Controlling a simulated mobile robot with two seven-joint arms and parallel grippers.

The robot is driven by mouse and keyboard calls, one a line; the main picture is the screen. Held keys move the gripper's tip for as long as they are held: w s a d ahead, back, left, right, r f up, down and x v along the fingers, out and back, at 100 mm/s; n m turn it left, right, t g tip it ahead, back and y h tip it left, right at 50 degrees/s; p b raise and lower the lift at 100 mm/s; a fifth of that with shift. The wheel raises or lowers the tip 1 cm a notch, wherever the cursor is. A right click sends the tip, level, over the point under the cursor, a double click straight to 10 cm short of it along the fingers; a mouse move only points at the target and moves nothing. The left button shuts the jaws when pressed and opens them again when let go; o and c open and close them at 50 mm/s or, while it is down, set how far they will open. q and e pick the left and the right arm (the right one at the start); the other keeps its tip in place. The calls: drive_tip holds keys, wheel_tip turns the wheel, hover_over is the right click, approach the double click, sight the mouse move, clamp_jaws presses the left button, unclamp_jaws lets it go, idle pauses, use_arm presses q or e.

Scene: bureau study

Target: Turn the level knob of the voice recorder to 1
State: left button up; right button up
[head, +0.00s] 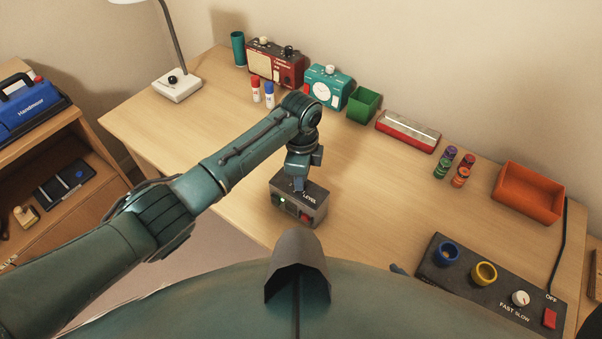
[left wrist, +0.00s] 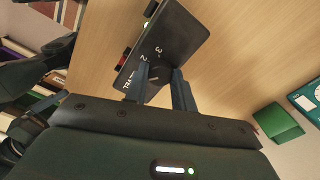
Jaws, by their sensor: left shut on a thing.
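The voice recorder (head: 315,208) is a small dark-topped box with a grey body near the front middle of the desk. It carries the word LEVEL, a green light and a red button. In the left wrist view the recorder (left wrist: 182,34) shows a scale with a 2 and a 3. My left gripper (head: 299,185) points down onto its top, and its two fingers (left wrist: 162,88) are shut on the level knob (left wrist: 160,73). The fingers mostly hide the knob, so I cannot tell which number it points to.
A dark panel (head: 455,279) with two rings, a FAST/SLOW knob and a red switch lies at the right front. An orange tray (head: 529,194), colored cylinders, a red box (head: 407,132), a green bin (head: 364,105) and radios stand farther back. Desk around the recorder is clear.

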use_arm(q)
drive_tip(key=o, duration=1)
wheel_tip(320, 180, up, 13)
drive_tip(key=b, duration=0.1)
drive_tip(key=shift+r, duration=0.15)
idle(0.3)
